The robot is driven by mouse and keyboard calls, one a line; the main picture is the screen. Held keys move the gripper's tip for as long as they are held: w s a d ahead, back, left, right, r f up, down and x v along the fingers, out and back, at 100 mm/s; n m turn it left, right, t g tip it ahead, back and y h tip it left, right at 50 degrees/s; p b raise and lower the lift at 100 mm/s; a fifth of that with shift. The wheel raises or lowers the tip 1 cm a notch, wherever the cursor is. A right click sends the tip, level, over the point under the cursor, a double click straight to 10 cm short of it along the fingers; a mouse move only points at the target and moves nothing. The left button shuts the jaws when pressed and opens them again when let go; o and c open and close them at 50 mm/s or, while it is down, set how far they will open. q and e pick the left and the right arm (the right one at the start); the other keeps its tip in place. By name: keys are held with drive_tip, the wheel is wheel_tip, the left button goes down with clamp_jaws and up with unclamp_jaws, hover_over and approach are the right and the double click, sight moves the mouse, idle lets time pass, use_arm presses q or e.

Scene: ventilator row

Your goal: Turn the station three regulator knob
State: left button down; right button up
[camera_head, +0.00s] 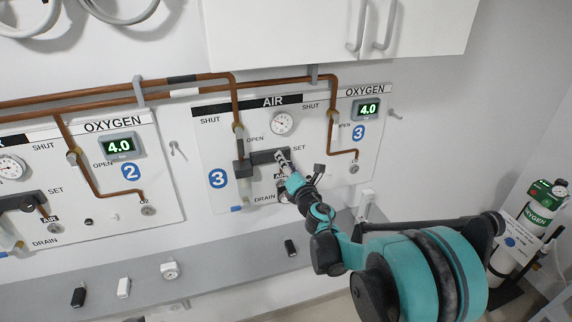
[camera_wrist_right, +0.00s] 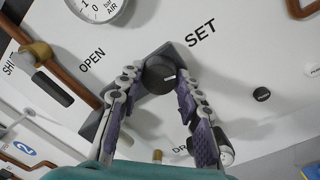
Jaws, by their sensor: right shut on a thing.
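The station three panel (camera_head: 215,148) is on the wall in the middle of the head view, marked with a blue 3. Its dark regulator block (camera_head: 242,168) sits below a round gauge (camera_head: 282,123). My right gripper (camera_head: 282,156) reaches the block's right end, by the SET label, and covers the knob there in the head view. In the right wrist view the dark round regulator knob (camera_wrist_right: 158,74), with a pale pointer line, is between the two fingers of the right gripper (camera_wrist_right: 161,80), which are shut on it. My left gripper is not in view.
The station two panel (camera_head: 100,190) is at left. Copper pipes (camera_head: 180,84) run above both panels, under a white cabinet (camera_head: 300,40). A grey shelf or rail (camera_head: 220,250) below carries small items. A green and white oxygen cylinder (camera_head: 536,217) stands at right.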

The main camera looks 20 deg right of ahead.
drive_tip(key=m, duration=0.4)
drive_tip(key=shift+f+m+b, duration=0.1)
drive_tip(key=shift+m+b, duration=0.2)
drive_tip(key=shift+m, duration=0.1)
drive_tip(key=shift+m+h, duration=0.3)
drive_tip(key=shift+m, duration=1.7)
drive_tip(key=o, duration=1.2)
drive_tip(key=shift+c, duration=0.2)
drive_tip(key=shift+s, duration=0.1)
drive_tip(key=s, duration=1.2)
drive_tip(key=shift+d+f, duration=0.2)
drive_tip(key=shift+f, duration=0.05)
drive_tip(key=shift+d+m, duration=0.1)
drive_tip(key=shift+m, duration=0.2)
